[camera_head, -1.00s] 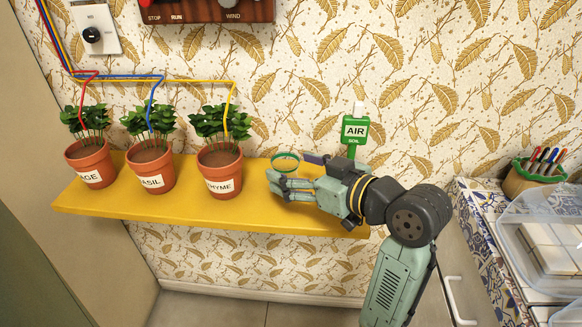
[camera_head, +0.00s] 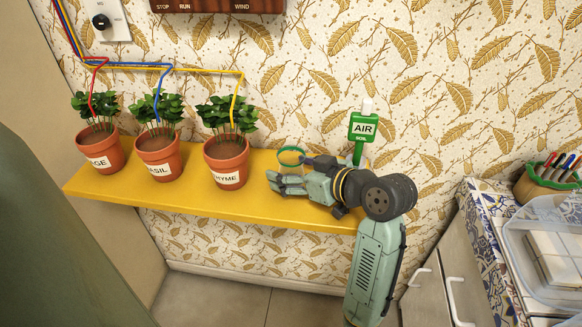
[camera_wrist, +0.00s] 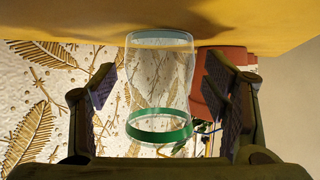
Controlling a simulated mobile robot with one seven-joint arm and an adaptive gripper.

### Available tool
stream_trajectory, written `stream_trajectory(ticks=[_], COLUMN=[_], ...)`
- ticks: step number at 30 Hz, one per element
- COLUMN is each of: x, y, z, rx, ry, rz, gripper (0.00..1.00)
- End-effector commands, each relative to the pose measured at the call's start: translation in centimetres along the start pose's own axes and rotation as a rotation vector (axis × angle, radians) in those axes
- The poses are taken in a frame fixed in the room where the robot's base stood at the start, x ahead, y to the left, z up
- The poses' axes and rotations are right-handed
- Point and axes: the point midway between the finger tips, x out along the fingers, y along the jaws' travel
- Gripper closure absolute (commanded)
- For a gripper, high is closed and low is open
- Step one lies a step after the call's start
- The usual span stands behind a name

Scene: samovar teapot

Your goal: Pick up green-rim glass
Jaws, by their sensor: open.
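The green-rim glass (camera_head: 291,156) is clear, with a green band at its rim, and stands on the yellow shelf (camera_head: 190,205). My gripper (camera_head: 287,181) is at the glass, low over the shelf. In the wrist view the glass (camera_wrist: 160,90) appears upside down, its green rim toward the bottom of the picture. The open fingers of my gripper (camera_wrist: 165,95) are on either side of it, with gaps showing on both sides. In the head view my gripper hides the lower part of the glass.
Potted plants labelled sage (camera_head: 101,156), basil (camera_head: 158,158) and thyme (camera_head: 227,164) stand on the shelf to the left. A green AIR/SOIL meter (camera_head: 363,128) is behind my arm. A counter with a pen holder (camera_head: 548,182) and clear container (camera_head: 545,245) is at the right.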

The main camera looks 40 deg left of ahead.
Motion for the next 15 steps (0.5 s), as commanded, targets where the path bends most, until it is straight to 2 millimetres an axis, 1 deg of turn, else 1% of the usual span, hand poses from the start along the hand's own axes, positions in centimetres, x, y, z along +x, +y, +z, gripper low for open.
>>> stream_trajectory(ticks=[3,8,15], x=[0.56,0.55,0.51], y=[-0.03,-0.01,0.00], z=[0.04,0.06,0.05], rx=[-0.001,-0.001,-0.001], ry=[-0.001,-0.001,-0.001], rz=[-0.001,0.000,0.000], gripper=[0.31,0.31,0.45])
